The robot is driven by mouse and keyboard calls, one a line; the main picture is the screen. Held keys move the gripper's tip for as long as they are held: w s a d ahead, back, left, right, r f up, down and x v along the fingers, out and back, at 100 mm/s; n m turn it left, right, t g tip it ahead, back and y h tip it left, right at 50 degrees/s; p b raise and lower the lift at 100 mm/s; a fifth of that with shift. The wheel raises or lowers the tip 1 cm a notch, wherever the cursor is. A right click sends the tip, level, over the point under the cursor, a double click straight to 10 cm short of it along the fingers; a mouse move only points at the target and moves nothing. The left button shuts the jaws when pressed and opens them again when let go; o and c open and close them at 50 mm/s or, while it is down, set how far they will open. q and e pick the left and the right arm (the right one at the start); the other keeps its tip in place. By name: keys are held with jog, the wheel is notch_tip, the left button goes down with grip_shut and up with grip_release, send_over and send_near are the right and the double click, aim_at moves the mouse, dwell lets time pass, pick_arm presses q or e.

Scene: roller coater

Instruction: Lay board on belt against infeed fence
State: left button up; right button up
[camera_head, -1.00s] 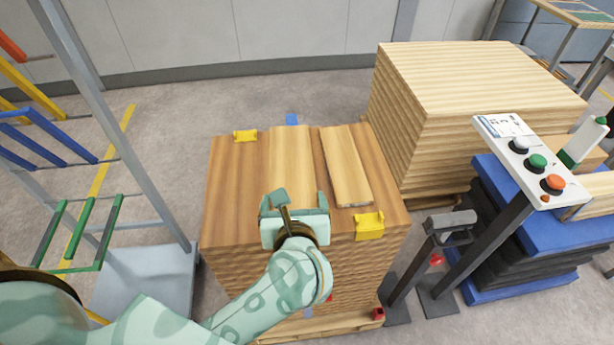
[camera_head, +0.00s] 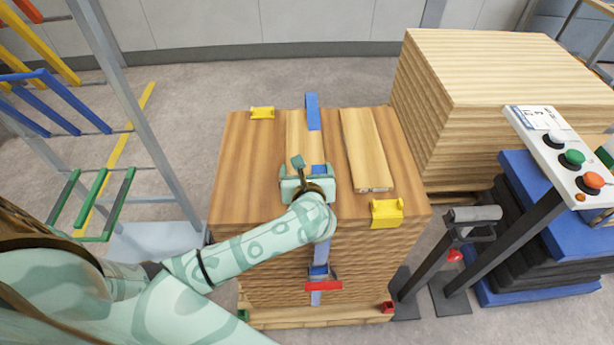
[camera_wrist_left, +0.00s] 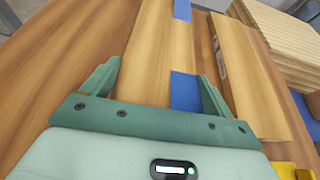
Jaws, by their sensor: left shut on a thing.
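A pale narrow board (camera_head: 297,130) lies lengthwise on top of the brown board stack (camera_head: 243,180). My left gripper (camera_head: 308,173) is over its near part, shut on the board. In the left wrist view the fingers (camera_wrist_left: 158,75) straddle the same board (camera_wrist_left: 155,50). The gripper hides its near end in the head view. A second pale board (camera_head: 366,148) lies to its right on the stack, apart from the gripper. My right gripper is out of view. I cannot make out the belt or the infeed fence.
A blue strap (camera_head: 313,112) with a red buckle (camera_head: 323,286) runs along the stack. Yellow corner pieces (camera_head: 262,113) (camera_head: 386,213) sit at its edges. A larger pale stack (camera_head: 500,110) and a button panel (camera_head: 563,150) stand right; a colored-arm rack (camera_head: 150,120) stands left.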

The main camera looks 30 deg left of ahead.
pick_arm(q)
jog(key=shift+f, duration=0.65)
jog(key=shift+f, duration=0.1)
jog(key=o, duration=1.1)
